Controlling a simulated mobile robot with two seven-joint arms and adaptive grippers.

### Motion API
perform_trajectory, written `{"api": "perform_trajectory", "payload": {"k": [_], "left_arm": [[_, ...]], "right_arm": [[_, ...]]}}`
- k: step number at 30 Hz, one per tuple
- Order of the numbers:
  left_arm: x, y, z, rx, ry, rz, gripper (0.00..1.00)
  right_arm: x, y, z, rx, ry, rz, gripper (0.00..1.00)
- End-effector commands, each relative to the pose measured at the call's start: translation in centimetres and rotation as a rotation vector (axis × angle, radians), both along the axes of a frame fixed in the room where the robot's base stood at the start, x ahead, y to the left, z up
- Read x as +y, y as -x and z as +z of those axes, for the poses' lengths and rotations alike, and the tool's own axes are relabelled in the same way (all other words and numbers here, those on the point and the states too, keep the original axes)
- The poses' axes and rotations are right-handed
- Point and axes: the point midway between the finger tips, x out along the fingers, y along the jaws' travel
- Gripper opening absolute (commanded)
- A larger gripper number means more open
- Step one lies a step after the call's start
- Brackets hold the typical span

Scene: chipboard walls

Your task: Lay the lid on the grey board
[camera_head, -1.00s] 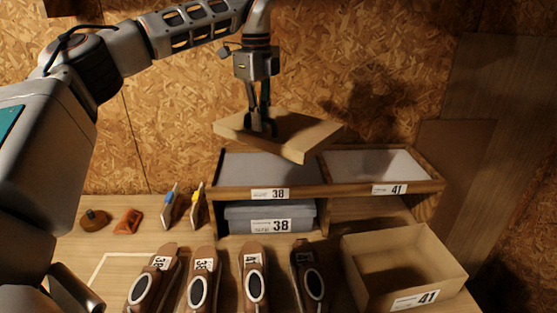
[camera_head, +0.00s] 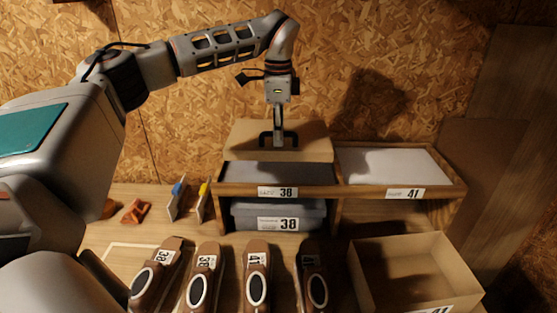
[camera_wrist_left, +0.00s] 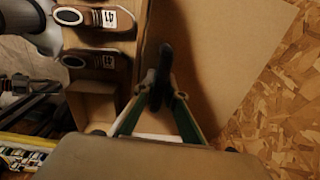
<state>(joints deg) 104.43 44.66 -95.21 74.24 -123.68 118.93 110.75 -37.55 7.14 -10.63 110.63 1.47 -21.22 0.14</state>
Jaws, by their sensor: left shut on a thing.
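The lid (camera_head: 308,143) is a flat tan cardboard piece. The lid is above the back of the left grey board (camera_head: 270,171), on the shelf top over the 38 label. I cannot tell whether lid and board touch. A second, paler grey board (camera_head: 395,165) lies bare on the right, over the 41 label. In the left wrist view the lid (camera_wrist_left: 225,45) fills the middle, at the gripper fingers (camera_wrist_left: 165,85). My right gripper is not in view.
A grey-blue box marked 38 (camera_head: 278,215) sits in the shelf's left bay. An open cardboard box (camera_head: 415,265) stands at the front right. Several brown shoes (camera_head: 257,270) lie in front. A chipboard wall (camera_head: 400,60) closes the back.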

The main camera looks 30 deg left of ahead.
Motion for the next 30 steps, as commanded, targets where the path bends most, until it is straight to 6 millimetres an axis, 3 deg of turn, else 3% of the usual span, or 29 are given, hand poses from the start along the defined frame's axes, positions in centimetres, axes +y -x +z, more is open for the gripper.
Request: {"api": "perform_trajectory", "payload": {"k": [3,12,19,29,30], "left_arm": [[0.1,0.0,-2.3,0.002,0.000,-0.001,0.00],[0.0,0.0,-4.5,0.000,0.000,-0.002,0.00],[0.0,0.0,-7.6,0.001,0.000,-0.002,0.00],[0.0,0.0,-8.1,-0.001,0.000,0.000,0.00],[0.0,0.0,-8.2,0.000,0.000,0.000,0.13]], "right_arm": [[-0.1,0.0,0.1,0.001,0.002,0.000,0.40],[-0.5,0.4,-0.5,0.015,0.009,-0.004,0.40],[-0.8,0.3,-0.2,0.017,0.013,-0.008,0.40],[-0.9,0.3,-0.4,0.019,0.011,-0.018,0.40],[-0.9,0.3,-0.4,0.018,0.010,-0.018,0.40]]}}
